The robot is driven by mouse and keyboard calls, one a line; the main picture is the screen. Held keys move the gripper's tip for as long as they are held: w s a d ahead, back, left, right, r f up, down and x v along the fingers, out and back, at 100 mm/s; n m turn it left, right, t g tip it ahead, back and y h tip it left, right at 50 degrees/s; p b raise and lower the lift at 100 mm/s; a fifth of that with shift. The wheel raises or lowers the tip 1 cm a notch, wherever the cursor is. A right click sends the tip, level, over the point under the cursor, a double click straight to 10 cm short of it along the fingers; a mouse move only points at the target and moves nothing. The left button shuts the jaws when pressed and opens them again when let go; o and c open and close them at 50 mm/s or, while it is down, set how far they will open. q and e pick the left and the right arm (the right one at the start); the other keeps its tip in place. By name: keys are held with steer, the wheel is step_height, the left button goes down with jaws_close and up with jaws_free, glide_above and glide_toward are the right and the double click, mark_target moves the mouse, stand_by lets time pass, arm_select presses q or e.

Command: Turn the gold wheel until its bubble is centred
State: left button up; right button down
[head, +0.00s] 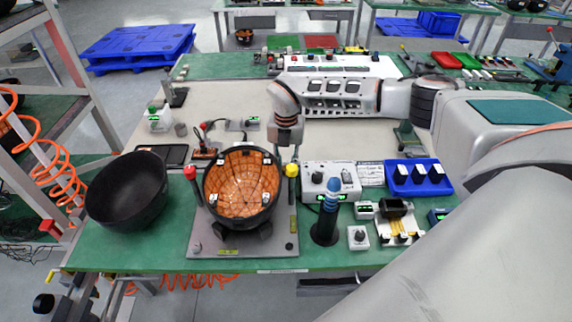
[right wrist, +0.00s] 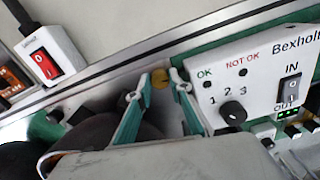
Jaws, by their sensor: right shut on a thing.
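The gold wheel (head: 292,170) tops a post at the back right corner of a grey plate (head: 203,250). My right gripper (head: 289,153) reaches down to it from above and behind. In the right wrist view its two teal fingers (right wrist: 162,79) close on the gold wheel (right wrist: 160,77), of which only a small part shows. A yellow-green vial (head: 292,224) sits on the plate's right edge and another (head: 228,252) at its front. Their bubbles are too small to read. A red wheel (head: 190,173) stands at the plate's left. My left gripper is not in view.
A dark bowl with an orange grid inside (head: 241,184) stands on the plate. A black bowl (head: 127,192) is to its left. A white Bexholm box (head: 329,179) and a dark blue-tipped post (head: 327,222) stand close on the right.

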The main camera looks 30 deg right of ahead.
steer(key=m, duration=0.4)
steer(key=shift+m, duration=0.4)
stand_by(0.4)
steer(key=c, duration=1.8)
jaws_free()
step_height(320, 180, up, 12)
steer(key=shift+s, duration=0.1)
